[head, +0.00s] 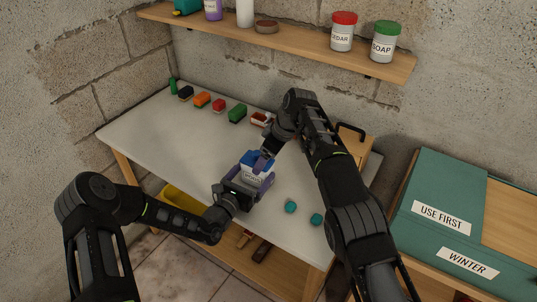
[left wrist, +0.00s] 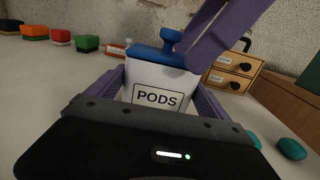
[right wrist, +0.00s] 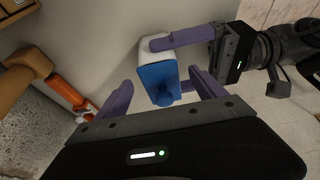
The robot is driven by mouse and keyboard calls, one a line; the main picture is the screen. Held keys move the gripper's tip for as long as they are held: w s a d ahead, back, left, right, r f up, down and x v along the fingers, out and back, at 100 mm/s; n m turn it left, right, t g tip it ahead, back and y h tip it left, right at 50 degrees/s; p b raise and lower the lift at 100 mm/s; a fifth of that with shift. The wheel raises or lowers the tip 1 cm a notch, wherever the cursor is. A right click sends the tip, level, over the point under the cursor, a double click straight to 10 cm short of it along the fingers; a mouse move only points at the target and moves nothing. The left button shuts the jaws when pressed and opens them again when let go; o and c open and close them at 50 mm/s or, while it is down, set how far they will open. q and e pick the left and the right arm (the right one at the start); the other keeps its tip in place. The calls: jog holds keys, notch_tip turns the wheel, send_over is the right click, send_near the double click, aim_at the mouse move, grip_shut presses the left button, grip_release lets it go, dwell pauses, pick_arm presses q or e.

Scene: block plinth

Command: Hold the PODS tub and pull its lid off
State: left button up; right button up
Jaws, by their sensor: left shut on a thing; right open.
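The PODS tub (left wrist: 157,92) is white with a label and stands on the white table, with its blue lid (left wrist: 158,54) on top. In the head view the tub (head: 256,169) is near the table's middle. My left gripper (head: 250,181) is shut on the tub's body, one purple finger on each side. The right wrist view shows the lid from above (right wrist: 157,82), with its round blue knob (right wrist: 164,99). My right gripper (right wrist: 160,95) is open over the lid, its fingers apart on either side of the knob. Whether a finger touches the knob is unclear.
Small coloured boxes (head: 237,113) stand in a row along the table's back. Two teal lumps (head: 291,207) lie at the right front. A wooden drawer box (head: 353,143) is behind my right arm. A shelf (head: 290,38) with tubs hangs above.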

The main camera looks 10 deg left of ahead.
jog(key=c, duration=1.6)
jog(key=o, duration=1.6)
jog(key=shift+d+r, duration=0.1)
jog(key=shift+r, duration=0.05)
jog(key=v, duration=1.1)
jog(key=shift+d+r, duration=0.1)
jog(key=shift+r, duration=0.25)
